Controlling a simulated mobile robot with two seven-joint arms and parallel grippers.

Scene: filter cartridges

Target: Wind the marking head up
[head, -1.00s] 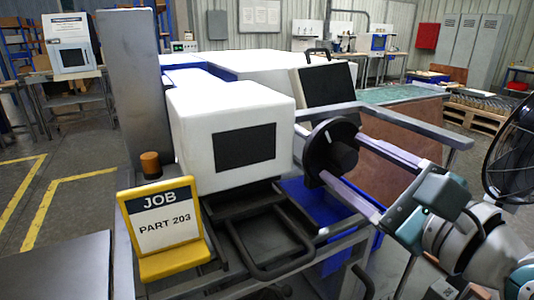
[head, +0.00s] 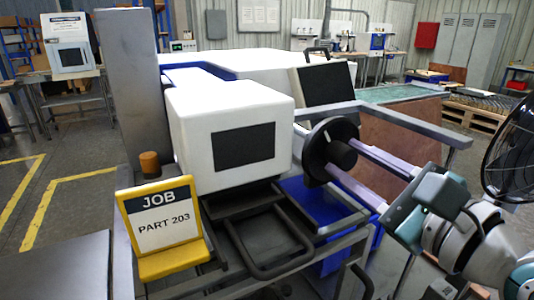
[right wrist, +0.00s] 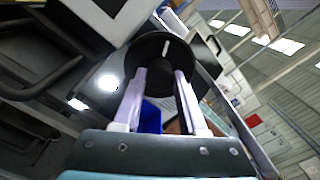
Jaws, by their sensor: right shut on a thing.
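The white marking head (head: 200,140) with a dark front panel stands beside the grey column (head: 135,90). A black round handwheel (head: 322,165) with a white mark on its face is at its right side. My right gripper (head: 343,160) reaches in from the right with pale lavender fingers, shut on the wheel's hub. In the right wrist view the handwheel (right wrist: 150,50) is straight ahead, its white mark near the top, with the fingertips (right wrist: 161,75) on either side of the hub. My left gripper is not in view.
A yellow job sign (head: 165,228) reading PART 203 stands in front of the column, near a brown cylindrical knob (head: 150,164). A grey bar (head: 400,122) runs behind my right fingers. A dark looped handle (head: 270,272) and a blue bin (head: 335,255) are below.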

